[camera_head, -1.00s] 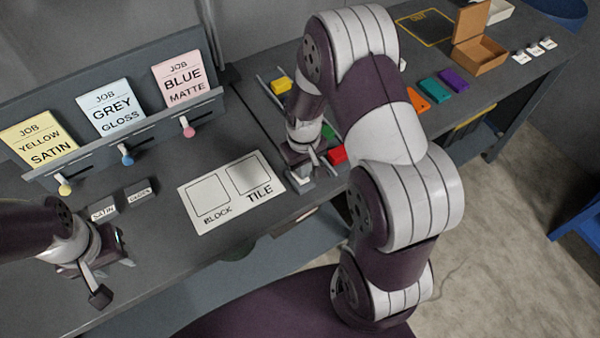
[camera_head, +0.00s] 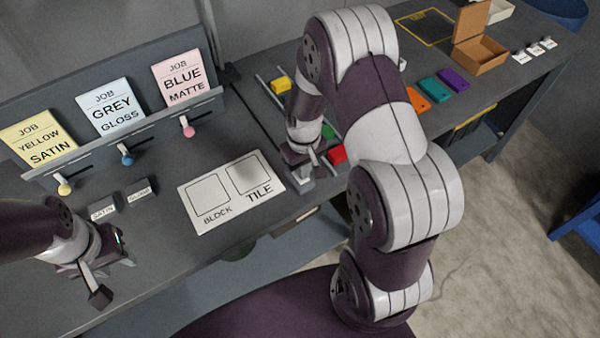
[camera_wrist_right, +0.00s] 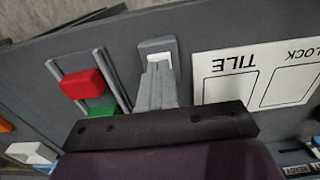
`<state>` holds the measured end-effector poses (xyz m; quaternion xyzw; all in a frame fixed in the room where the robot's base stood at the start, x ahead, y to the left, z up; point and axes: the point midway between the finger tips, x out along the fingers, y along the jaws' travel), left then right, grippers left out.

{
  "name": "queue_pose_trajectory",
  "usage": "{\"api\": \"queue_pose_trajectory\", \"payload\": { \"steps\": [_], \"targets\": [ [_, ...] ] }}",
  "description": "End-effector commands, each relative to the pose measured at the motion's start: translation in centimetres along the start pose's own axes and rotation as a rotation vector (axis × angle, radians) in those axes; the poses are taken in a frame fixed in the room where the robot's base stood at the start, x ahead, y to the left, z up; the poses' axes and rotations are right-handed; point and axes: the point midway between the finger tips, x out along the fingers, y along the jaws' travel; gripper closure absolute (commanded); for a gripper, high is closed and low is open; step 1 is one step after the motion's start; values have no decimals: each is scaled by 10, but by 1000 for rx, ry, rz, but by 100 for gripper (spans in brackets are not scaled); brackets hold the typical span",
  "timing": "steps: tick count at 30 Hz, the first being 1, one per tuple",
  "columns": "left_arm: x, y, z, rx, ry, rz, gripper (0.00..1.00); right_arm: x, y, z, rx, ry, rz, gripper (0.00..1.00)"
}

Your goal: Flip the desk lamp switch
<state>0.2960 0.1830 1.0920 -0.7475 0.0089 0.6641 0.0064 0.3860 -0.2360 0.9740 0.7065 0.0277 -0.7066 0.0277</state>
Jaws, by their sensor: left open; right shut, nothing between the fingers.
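A small switch with a grey housing and a white rocker (camera_wrist_right: 160,58) sits on the bench beside the white BLOCK/TILE board (camera_wrist_right: 238,82). In the head view the switch (camera_head: 299,182) is partly hidden by my right gripper (camera_head: 308,168). In the right wrist view the right gripper (camera_wrist_right: 157,72) is shut and empty. Its fingertips are at the near end of the rocker; I cannot tell whether they touch it. No lamp shows in either view. My left gripper (camera_head: 114,280) is open and empty over the bench's front left.
Red (camera_wrist_right: 82,84) and green (camera_wrist_right: 101,113) blocks lie beside the switch, near two rails. Job cards stand on a rack (camera_head: 130,135) with coloured knobs at the back left. Orange, teal and purple pieces and an open cardboard box (camera_head: 480,56) lie farther right.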

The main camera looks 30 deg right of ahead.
Motion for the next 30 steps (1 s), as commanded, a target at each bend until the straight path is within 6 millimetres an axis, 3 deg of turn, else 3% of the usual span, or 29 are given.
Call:
{"api": "queue_pose_trajectory", "payload": {
  "steps": [30],
  "targets": [
    [11, 0, 1, 0, 0, 0, 57, 16, 0, 0, 0, 0, 0, 100]
  ]
}}
